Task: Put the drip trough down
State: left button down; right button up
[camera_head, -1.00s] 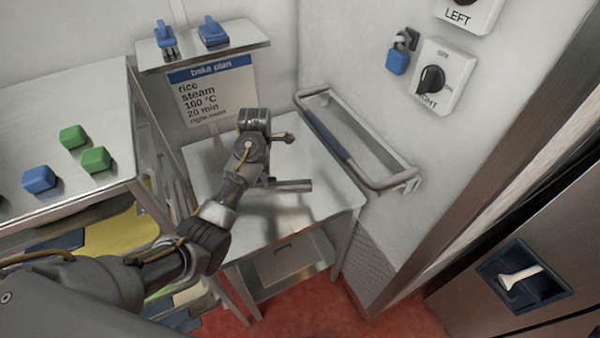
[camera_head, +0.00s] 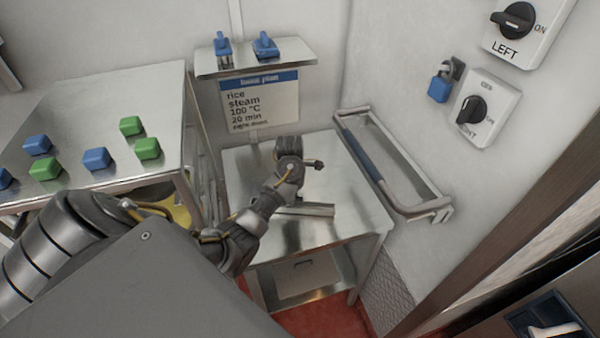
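A short grey metal bar, which looks like the drip trough (camera_head: 312,210), is at the steel side table (camera_head: 355,212), partly behind my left wrist. I cannot tell whether it rests on the tabletop or hangs just above it. My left arm comes in from the lower left, and its wrist is over the middle of the table. The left gripper's fingers are hidden beneath the wrist, so their opening and any hold on the bar do not show. My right gripper is not in view.
A steel counter (camera_head: 75,100) at left carries several blue and green blocks. A wall shelf (camera_head: 255,65) holds two blue-handled items above the bake plan sign (camera_head: 258,105). A wall rail (camera_head: 385,180) runs along the table's right side. The table's front right is bare.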

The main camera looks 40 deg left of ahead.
pick_arm(q)
jog(key=c, duration=1.9)
grip_release()
jog(key=shift+w+f, duration=0.1)
jog(key=shift+f, duration=0.05)
jog(key=o, duration=0.4)
